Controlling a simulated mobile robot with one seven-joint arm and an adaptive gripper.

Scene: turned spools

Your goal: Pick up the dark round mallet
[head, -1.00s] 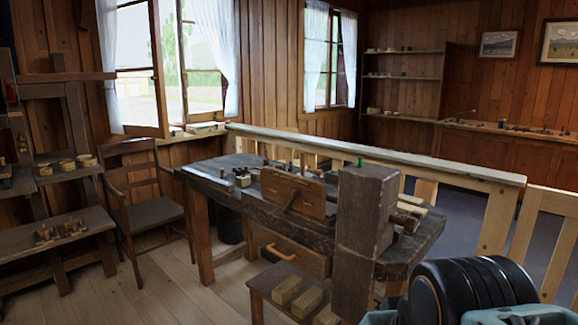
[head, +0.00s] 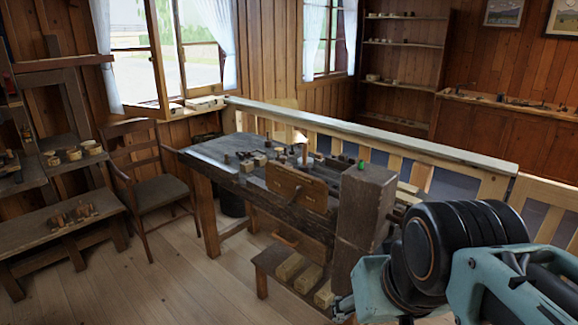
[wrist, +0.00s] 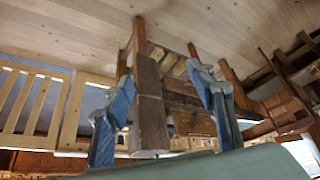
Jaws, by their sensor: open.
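I cannot single out the dark round mallet with certainty. Several small dark and pale turned pieces stand on the dark workbench (head: 208,152) in the head view, too small to tell apart. My gripper (wrist: 165,105) shows in the wrist view with its two blue fingers wide apart and nothing between them. Behind the fingers, the bench's thick leg (wrist: 151,100) shows, and the picture there is upside down.
A wooden vise jaw (head: 297,188) and a thick post (head: 366,205) stand at the bench front. Pale blocks (head: 291,267) lie on a low shelf below. A chair (head: 160,190) stands left, a railing (head: 385,142) runs behind. The floor at front left is clear.

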